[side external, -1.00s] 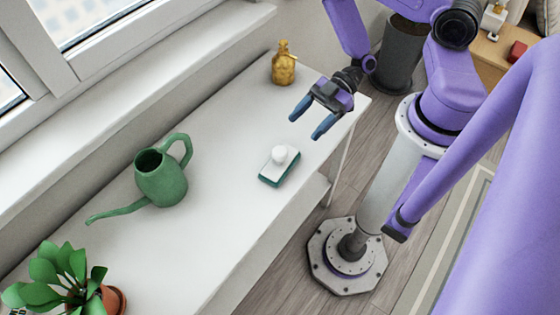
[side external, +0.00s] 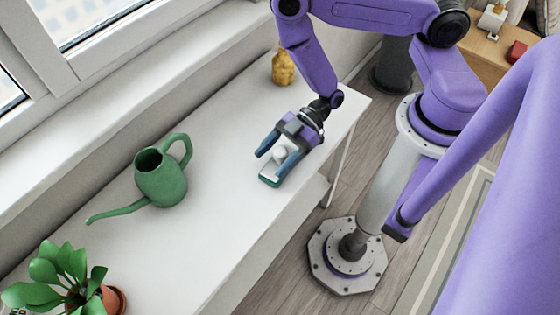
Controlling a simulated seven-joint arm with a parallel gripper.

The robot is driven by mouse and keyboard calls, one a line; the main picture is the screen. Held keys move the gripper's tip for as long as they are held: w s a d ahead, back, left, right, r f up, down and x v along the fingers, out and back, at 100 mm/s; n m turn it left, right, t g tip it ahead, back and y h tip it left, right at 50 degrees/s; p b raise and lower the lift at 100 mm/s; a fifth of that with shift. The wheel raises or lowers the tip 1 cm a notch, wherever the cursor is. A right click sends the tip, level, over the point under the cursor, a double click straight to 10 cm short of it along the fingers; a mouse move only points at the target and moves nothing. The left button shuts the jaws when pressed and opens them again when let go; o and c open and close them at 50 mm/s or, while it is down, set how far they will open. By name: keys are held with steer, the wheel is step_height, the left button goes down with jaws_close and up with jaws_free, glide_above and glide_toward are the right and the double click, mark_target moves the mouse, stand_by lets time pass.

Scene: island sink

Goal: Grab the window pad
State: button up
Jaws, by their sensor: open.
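The window pad (side external: 270,181) is a small white and teal block with a round white knob (side external: 280,154) on top. It lies on the white table near its front edge. My gripper (side external: 268,167) is open, with its two blue fingers on either side of the knob as seen from this camera. The gripper body hides the back part of the pad. I cannot tell how high the fingertips are above the table or whether they touch the pad.
A green watering can (side external: 162,178) stands to the left on the white table (side external: 215,215). A yellow bottle (side external: 283,68) stands at the back, near my arm. A potted plant (side external: 75,285) is at the lower left. The table between the can and the pad is clear.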

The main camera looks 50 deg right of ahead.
steer(key=shift+a, duration=0.15)
steer(key=c, duration=1.1)
steer(key=shift+r, duration=0.1)
